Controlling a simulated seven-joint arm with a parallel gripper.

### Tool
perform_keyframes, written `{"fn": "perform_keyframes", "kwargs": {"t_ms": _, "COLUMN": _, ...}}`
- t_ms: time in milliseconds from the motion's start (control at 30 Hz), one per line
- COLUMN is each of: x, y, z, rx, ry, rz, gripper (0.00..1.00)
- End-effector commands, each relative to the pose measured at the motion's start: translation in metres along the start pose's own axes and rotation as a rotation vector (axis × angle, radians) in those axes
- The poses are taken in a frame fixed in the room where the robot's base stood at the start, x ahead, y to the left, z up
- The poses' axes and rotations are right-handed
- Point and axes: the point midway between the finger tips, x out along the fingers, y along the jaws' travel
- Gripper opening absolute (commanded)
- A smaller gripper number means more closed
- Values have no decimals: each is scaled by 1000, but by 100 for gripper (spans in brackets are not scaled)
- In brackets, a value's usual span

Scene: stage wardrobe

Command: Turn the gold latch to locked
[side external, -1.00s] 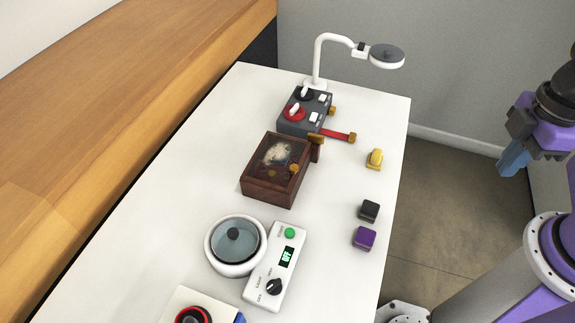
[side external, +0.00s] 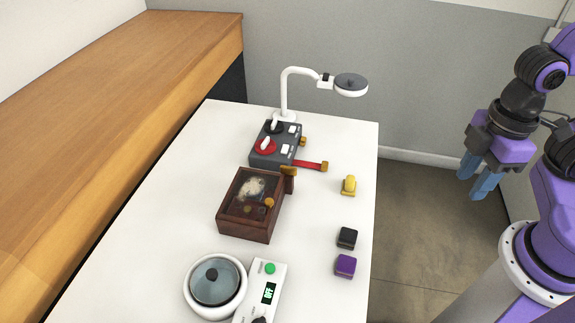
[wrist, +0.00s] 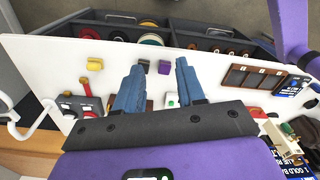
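A dark wooden box (side external: 250,206) with a glazed lid sits on the white table. A gold knob (side external: 269,203) is on its lid, and a gold-topped brown piece (side external: 289,172) stands at its back right corner. I cannot tell surely which is the gold latch, nor read its setting. My gripper (side external: 471,186) is empty and open, off to the right of the table in the side view. In the wrist view its two blue fingers (wrist: 159,67) are apart; the box is largely hidden behind them.
A grey control box (side external: 276,145) with a red lever (side external: 311,164) stands behind the wooden box, beside a white lamp (side external: 284,95). Right of it lie a yellow piece (side external: 348,186), a black block (side external: 347,238) and a purple block (side external: 345,266). A lidded pot (side external: 215,285) is in front.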

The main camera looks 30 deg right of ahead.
Motion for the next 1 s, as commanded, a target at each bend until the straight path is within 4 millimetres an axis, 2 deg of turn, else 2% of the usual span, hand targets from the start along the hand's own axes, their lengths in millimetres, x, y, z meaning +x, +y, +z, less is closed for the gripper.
{"fn": "perform_keyframes", "kwargs": {"t_ms": 167, "x": 3, "y": 14, "z": -34, "rx": 29, "ry": 32, "rz": -27, "gripper": 38}}
{"fn": "perform_keyframes", "kwargs": {"t_ms": 467, "x": 15, "y": 67, "z": -118, "rx": 103, "ry": 142, "rz": -59, "gripper": 38}}
{"fn": "perform_keyframes", "kwargs": {"t_ms": 700, "x": 31, "y": 128, "z": -175, "rx": 174, "ry": 234, "rz": -40, "gripper": 38}}
{"fn": "perform_keyframes", "kwargs": {"t_ms": 833, "x": 41, "y": 166, "z": -198, "rx": 216, "ry": 280, "rz": -14, "gripper": 38}}
{"fn": "perform_keyframes", "kwargs": {"t_ms": 1000, "x": 55, "y": 213, "z": -216, "rx": 264, "ry": 326, "rz": 29, "gripper": 38}}
